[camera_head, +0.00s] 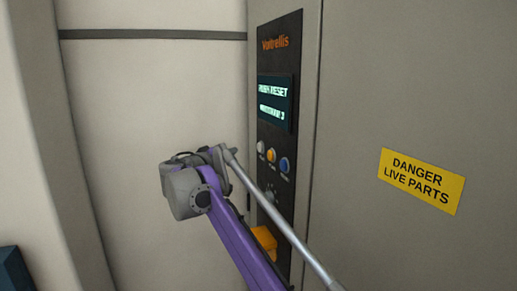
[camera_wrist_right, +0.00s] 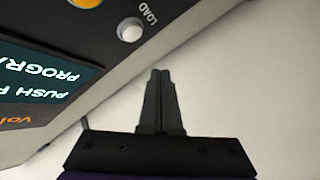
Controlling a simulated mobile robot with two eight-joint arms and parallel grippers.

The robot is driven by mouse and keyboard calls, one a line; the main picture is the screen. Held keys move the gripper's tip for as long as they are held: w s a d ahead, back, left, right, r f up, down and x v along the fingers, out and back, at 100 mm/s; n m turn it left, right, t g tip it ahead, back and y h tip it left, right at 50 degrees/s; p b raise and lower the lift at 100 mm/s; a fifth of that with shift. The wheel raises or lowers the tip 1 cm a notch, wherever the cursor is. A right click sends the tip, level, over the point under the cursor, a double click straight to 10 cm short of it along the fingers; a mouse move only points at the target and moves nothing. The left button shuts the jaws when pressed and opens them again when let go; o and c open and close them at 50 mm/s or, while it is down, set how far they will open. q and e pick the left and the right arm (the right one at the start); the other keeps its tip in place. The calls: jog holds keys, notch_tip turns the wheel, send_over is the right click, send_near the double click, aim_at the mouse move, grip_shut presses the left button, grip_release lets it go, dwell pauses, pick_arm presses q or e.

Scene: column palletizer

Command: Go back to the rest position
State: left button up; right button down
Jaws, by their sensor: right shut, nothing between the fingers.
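My right gripper (camera_wrist_right: 159,75) shows in the right wrist view with its two dark fingers together and nothing between them. It is beside the control panel, in front of a pale wall, and touches no button in that view. In the head view the grey wrist (camera_head: 190,190) of my right arm is left of the panel, with a purple link running to the lower right. The fingers cannot be made out there. My left gripper is not in view.
A dark control panel (camera_head: 279,30) has a lit screen (camera_head: 275,102) reading "PUSH RESET", and white, yellow and blue buttons (camera_head: 284,165). My arm partly covers its lower part and an orange part (camera_head: 265,238). A yellow danger sign (camera_head: 421,181) is on the right cabinet face.

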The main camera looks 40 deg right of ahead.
dwell(0.3)
jog(key=s+a+f+g+y, duration=0.1)
jog(key=s+a+f+y, duration=0.4)
jog(key=s+f, duration=0.7)
jog(key=s+a+f+n+g+y, duration=0.1)
jog(key=s+a+f+y, duration=0.3)
jog(key=s+a+f, duration=0.3)
jog(key=s+a+f+g+y, duration=0.1)
jog(key=s+a+f+y, duration=0.4)
jog(key=s+f, duration=1.2)
notch_tip(320, 180, down, 7)
jog(key=shift+s+a+n+g+y, duration=0.3)
jog(key=shift+a+n, duration=0.1)
jog(key=shift+a, duration=0.45)
